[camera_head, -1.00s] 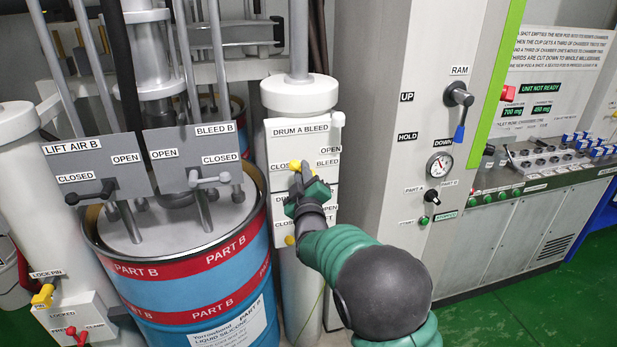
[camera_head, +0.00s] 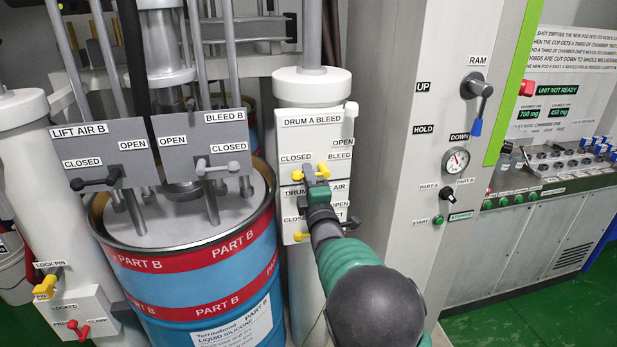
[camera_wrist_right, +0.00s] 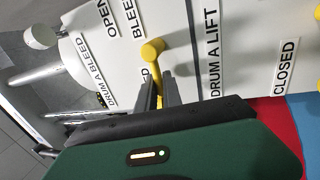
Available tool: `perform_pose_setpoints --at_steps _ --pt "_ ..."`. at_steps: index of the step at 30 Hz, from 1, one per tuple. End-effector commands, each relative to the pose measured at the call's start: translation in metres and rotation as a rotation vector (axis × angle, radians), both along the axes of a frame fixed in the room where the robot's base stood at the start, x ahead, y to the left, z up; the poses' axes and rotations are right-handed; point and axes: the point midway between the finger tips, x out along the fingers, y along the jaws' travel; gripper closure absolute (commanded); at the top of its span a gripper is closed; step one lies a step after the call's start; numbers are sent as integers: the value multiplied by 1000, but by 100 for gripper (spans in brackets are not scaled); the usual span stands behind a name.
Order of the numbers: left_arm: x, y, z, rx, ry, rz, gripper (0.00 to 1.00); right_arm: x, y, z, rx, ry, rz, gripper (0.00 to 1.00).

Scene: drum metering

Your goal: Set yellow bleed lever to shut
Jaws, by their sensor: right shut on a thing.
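The white DRUM A BLEED panel (camera_head: 312,136) is on a white column in the head view. It has a CLOSED label at left and a BLEED label at right. The yellow bleed lever (camera_head: 323,170) is just below these labels, partly hidden by my right gripper (camera_head: 315,178). My right gripper is shut on the lever. In the right wrist view, the lever's yellow knob (camera_wrist_right: 152,50) stands beyond the dark fingers (camera_wrist_right: 156,92), and its yellow shaft runs down between them. Which label the lever points to is hard to tell. My left gripper is not in view.
A second yellow lever (camera_head: 302,237) is lower on the column. The blue PART B drum (camera_head: 190,290) stands left of it, below the LIFT AIR B (camera_head: 80,150) and BLEED B (camera_head: 228,128) panels. A grey cabinet (camera_head: 390,160) with the RAM lever is close at right.

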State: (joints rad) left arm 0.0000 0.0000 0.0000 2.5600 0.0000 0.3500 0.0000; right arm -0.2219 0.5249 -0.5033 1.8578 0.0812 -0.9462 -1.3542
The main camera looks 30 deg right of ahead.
Motion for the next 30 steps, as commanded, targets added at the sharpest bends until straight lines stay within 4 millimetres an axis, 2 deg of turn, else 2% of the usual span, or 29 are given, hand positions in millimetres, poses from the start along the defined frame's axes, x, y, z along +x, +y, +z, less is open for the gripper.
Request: perform_pose_setpoints --at_steps 1,18,19,23,30 --pt "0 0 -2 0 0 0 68 0 2 -6 -10 13 2 100" --pt "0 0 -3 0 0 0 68 1 2 -8 -42 23 3 100" --pt "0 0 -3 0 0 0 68 1 2 -8 -42 23 3 87" --pt "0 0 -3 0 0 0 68 0 2 -7 -41 21 2 70" --pt "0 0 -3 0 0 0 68 -1 1 -4 -41 15 2 68"
